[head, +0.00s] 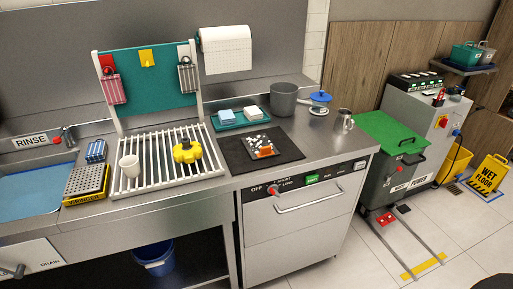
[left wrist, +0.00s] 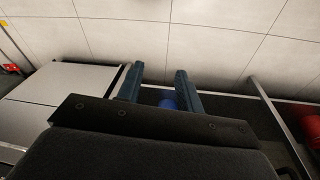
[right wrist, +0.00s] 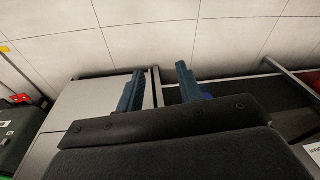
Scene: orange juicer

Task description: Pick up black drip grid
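A dark grey perforated slab (head: 87,179) that looks like a drip grid sits on a yellow base with black lettering (head: 86,199), between the sink and the white rack. I cannot tell for sure that it is the black drip grid. Neither gripper shows in the head view. In the left wrist view my left gripper (left wrist: 159,80) is open, with nothing between its fingers. In the right wrist view my right gripper (right wrist: 160,80) is open and empty. Both point down toward the floor in front of the counter, away from the slab.
A white slatted rack (head: 150,160) holds a white cup (head: 129,166) and a yellow knobbed part (head: 187,151). A black mat (head: 236,156) lies to its right, with a grey pot (head: 284,99) behind. A sink (head: 30,195) is at left. Clear counter lies at front right.

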